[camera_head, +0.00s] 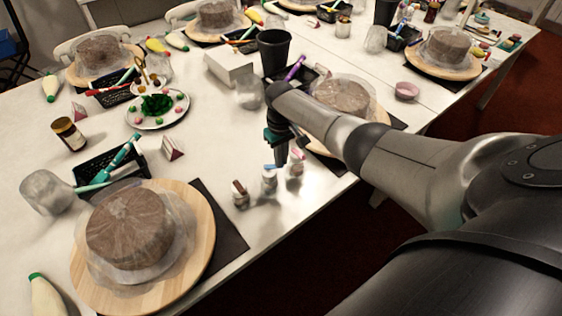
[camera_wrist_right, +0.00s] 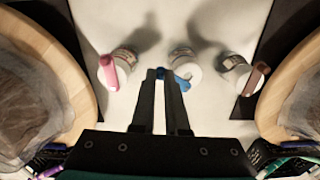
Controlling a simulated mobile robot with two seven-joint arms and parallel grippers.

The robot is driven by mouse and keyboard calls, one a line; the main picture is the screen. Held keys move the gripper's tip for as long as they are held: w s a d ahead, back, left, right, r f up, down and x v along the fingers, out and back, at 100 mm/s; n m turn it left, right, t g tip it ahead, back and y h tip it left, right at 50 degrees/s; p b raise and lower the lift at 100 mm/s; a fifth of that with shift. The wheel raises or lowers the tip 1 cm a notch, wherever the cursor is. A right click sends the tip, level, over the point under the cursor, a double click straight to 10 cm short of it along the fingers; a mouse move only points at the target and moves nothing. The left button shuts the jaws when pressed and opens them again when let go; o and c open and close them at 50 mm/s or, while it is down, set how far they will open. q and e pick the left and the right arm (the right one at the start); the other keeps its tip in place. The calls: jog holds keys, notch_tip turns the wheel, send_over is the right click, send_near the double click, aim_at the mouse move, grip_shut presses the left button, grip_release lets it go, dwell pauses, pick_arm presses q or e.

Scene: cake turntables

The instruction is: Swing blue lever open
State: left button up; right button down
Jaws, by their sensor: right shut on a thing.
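Three small white jars stand in a row on the table. The middle jar (camera_wrist_right: 186,62) carries the blue lever (camera_wrist_right: 184,82), which shows at the jar's near side, beside and partly behind my fingertips. The same jar shows in the head view (camera_head: 269,182). My right gripper (camera_wrist_right: 167,78) points down with its fingers close together, shut on the blue lever. My left gripper is not in view.
The jar with a pink lever (camera_wrist_right: 118,68) and the jar with a brown lever (camera_wrist_right: 240,72) stand close on either side. Cakes on wooden turntables (camera_head: 200,225) flank the row. The table's front edge is near. A black cup (camera_head: 274,50) stands behind.

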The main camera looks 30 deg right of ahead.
jog(key=shift+w+d+n+b, duration=0.1)
jog(key=shift+w+n+b, duration=0.4)
jog(key=shift+n, duration=0.65)
jog(key=shift+w+d+n+b, duration=0.1)
jog(key=shift+w+n+b, duration=0.35)
jog(key=shift+n, duration=0.75)
jog(key=shift+w+d+n+b, duration=0.1)
jog(key=shift+w+n+b, duration=0.4)
jog(key=shift+n, duration=0.65)
jog(key=c, duration=0.9)
grip_release()
jog(key=shift+s+a+r+p, duration=0.1)
jog(key=shift+r+p, duration=0.85)
jog(key=shift+r, duration=2.9)
jog(key=shift+a+r+p, duration=0.1)
jog(key=shift+r+p, duration=0.85)
jog(key=shift+r, duration=2.85)
